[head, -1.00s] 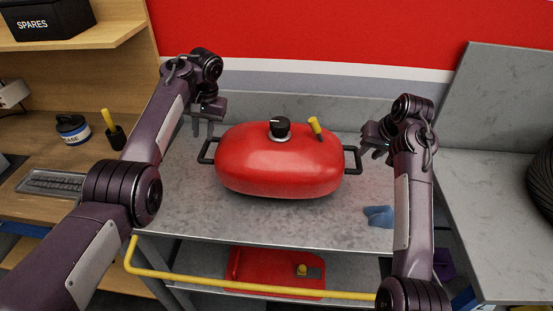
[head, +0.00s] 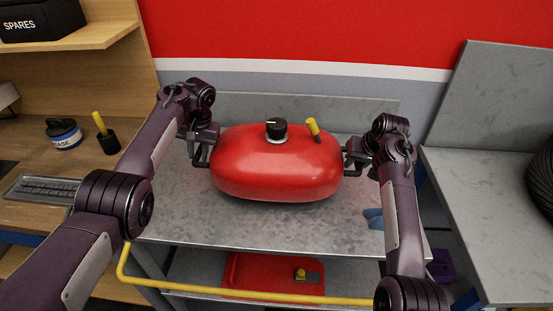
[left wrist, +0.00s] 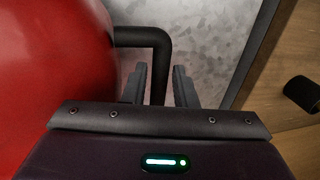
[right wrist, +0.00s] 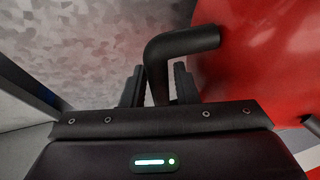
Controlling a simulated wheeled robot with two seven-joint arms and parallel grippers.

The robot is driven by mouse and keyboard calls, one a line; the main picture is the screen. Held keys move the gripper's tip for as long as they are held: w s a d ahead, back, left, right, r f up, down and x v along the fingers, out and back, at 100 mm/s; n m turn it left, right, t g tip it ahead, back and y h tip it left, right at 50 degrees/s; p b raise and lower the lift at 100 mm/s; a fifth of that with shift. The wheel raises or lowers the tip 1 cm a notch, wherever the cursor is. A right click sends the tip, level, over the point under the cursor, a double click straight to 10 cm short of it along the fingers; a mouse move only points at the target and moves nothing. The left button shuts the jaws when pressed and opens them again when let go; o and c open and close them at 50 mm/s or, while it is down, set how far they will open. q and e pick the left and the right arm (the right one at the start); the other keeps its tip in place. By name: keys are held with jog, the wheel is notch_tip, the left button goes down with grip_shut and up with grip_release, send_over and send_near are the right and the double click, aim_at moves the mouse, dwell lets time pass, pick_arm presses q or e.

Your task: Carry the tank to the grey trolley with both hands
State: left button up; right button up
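The red tank (head: 275,170) sits upright on a grey metal top (head: 270,225), with a black knob (head: 276,129) and a yellow-topped lever (head: 313,128) above. My left gripper (head: 201,152) is at its left handle; in the left wrist view the black handle (left wrist: 160,50) runs between the fingers (left wrist: 160,85), which look closed on it. My right gripper (head: 353,152) is at its right handle; in the right wrist view that handle (right wrist: 180,42) lies between the fingers (right wrist: 159,85), closed or nearly so.
A yellow rail (head: 250,296) crosses the front, before a lower shelf with a red item (head: 250,272). A blue object (head: 373,217) lies at the front right. A grey surface (head: 470,220) with a black tyre (head: 541,190) is at right. A wooden bench (head: 25,160) is at left.

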pick_arm(q)
jog(key=shift+a+f, duration=0.15)
jog(key=shift+f, duration=0.6)
pick_arm(e)
jog(key=shift+w+a+f, duration=0.1)
jog(key=shift+w+f, duration=0.15)
jog(key=shift+f, duration=0.45)
pick_arm(q)
jog(key=shift+c, duration=0.4)
pick_arm(e)
jog(key=shift+c, duration=0.4)
pick_arm(q)
grip_shut()
pick_arm(e)
grip_shut()
pick_arm(q)
jog(key=shift+r, duration=0.15)
pick_arm(e)
jog(key=shift+r, duration=0.15)
